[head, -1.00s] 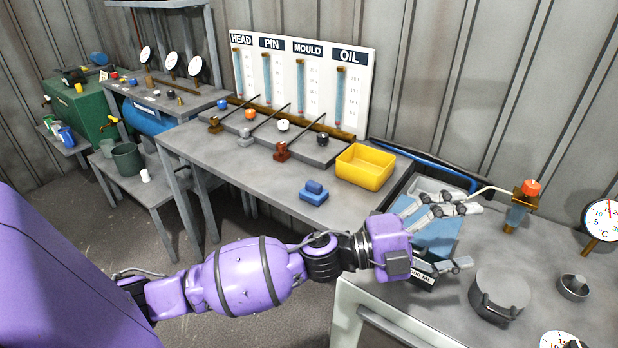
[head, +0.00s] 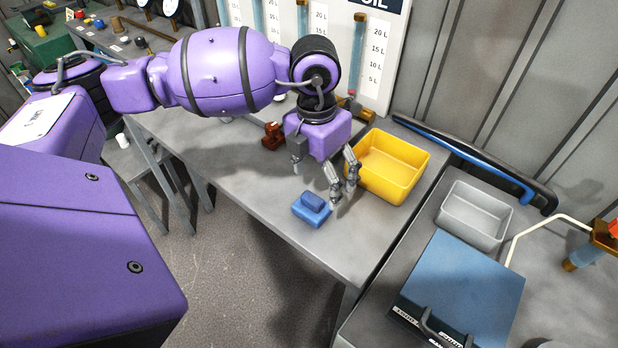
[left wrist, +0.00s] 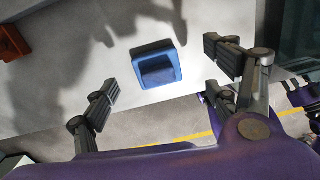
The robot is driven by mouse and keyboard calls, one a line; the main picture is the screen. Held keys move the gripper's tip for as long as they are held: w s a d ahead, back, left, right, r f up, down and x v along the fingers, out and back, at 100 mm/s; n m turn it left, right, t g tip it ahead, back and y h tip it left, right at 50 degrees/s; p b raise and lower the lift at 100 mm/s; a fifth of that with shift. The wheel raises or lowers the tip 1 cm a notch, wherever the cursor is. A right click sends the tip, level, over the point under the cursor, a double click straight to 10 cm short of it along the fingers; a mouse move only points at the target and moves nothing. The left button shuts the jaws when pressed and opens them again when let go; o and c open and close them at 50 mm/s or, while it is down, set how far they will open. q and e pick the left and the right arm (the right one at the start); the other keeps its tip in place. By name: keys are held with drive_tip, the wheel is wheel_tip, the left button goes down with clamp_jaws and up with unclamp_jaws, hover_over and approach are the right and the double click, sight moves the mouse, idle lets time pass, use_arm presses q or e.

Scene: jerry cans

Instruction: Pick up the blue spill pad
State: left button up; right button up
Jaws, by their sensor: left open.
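The blue spill pad (head: 311,209) lies on the grey table near its front edge, a small block with a raised darker blue part on top. It also shows in the left wrist view (left wrist: 156,66), upper middle, between and beyond the finger pads. My left gripper (head: 338,190) reaches down over the table, just behind and above the pad in the head view. Its fingers are open and empty, and they look apart from the pad. In the left wrist view the left gripper (left wrist: 168,80) shows its fingers spread on both sides.
A yellow bin (head: 390,165) stands close behind and right of my left gripper. A red-brown valve block (head: 273,136) is to its left. A blue-topped box (head: 462,283) and a grey tray (head: 474,213) are at the right. The table front around the pad is clear.

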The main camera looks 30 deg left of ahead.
sight(311, 199)
use_arm(q)
drive_tip(key=shift+s+a+f+n+y, duration=0.1)
drive_tip(key=shift+s+a+n+y, duration=0.1)
drive_tip(key=shift+s, duration=0.25)
drive_tip(key=shift+s+a+n+y, duration=0.1)
drive_tip(key=shift+s+a, duration=0.1)
drive_tip(key=shift+s, duration=0.25)
drive_tip(key=shift+s+d+f, duration=0.15)
drive_tip(key=shift+s+f, duration=0.05)
drive_tip(key=shift+f, duration=0.2)
drive_tip(key=shift+s+d+f, duration=0.1)
drive_tip(key=shift+s+f, duration=0.05)
drive_tip(key=shift+f, duration=0.25)
drive_tip(key=f, duration=0.5)
drive_tip(key=shift+w+a+f+p, duration=0.1)
drive_tip(key=shift+a+f+p, duration=0.15)
drive_tip(key=shift+p, duration=0.1)
use_arm(e)
drive_tip(key=shift+s+d+r, duration=0.25)
drive_tip(key=shift+s+d, duration=0.25)
use_arm(q)
drive_tip(key=c, duration=1.2)
drive_tip(key=shift+r, duration=0.1)
